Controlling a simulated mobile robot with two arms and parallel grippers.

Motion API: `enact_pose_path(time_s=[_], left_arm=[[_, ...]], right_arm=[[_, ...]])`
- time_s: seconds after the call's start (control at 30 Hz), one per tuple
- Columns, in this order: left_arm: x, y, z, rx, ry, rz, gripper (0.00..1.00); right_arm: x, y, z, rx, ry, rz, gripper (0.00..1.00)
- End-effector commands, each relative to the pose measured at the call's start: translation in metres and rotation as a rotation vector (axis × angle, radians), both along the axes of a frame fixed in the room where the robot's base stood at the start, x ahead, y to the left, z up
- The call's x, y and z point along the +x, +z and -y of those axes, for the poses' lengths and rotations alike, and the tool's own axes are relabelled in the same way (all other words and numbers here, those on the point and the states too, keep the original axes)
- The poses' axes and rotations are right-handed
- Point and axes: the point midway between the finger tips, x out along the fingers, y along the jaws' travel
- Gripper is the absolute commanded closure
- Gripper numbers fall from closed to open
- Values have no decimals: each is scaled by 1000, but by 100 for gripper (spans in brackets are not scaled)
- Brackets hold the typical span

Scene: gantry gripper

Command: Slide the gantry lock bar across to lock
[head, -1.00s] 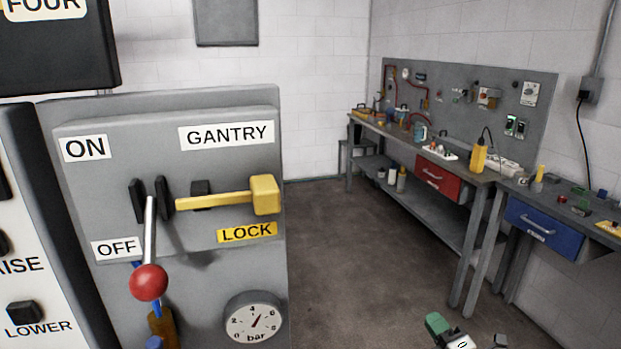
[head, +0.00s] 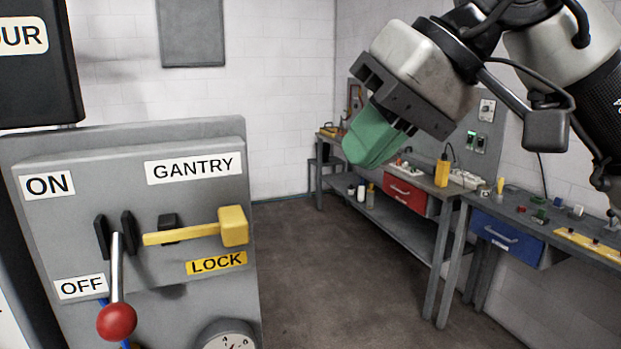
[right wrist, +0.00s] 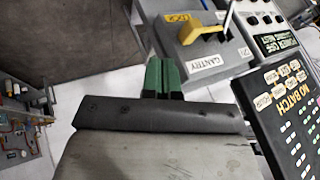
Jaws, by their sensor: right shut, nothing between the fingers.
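The yellow gantry lock bar (head: 185,234) lies across the grey panel (head: 200,282) in the head view, its square knob (head: 234,226) at the right end. Its left tip is just right of the lever's dark bracket (head: 127,233). The red-knobbed lever (head: 117,320) points down by the OFF label (head: 80,287). My right gripper (head: 363,160), with green fingers, is shut and empty, right of and above the bar, apart from it. The right wrist view shows the closed fingers (right wrist: 163,78) and the yellow bar (right wrist: 203,28) beyond. My left gripper is not seen.
A pressure gauge (head: 226,338) sits low on the panel. A dark display box (head: 28,62) hangs at upper left. Benches with a red drawer (head: 404,194) and a blue drawer (head: 505,238) stand behind at right. Open floor (head: 335,280) lies between.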

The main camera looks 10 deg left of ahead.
Motion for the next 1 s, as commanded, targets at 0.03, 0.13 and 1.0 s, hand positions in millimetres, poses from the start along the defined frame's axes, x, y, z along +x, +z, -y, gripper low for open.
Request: enact_pose_path(time_s=[0.03,0.13,1.0], left_arm=[[1,2,1,-1,0,1,100],[1,5,2,-2,0,2,100],[2,36,-1,0,1,2,100]], right_arm=[[0,-5,-4,-1,2,-3,100],[1,-19,-15,1,3,-7,100],[-18,-74,-89,8,-2,-8,100]])
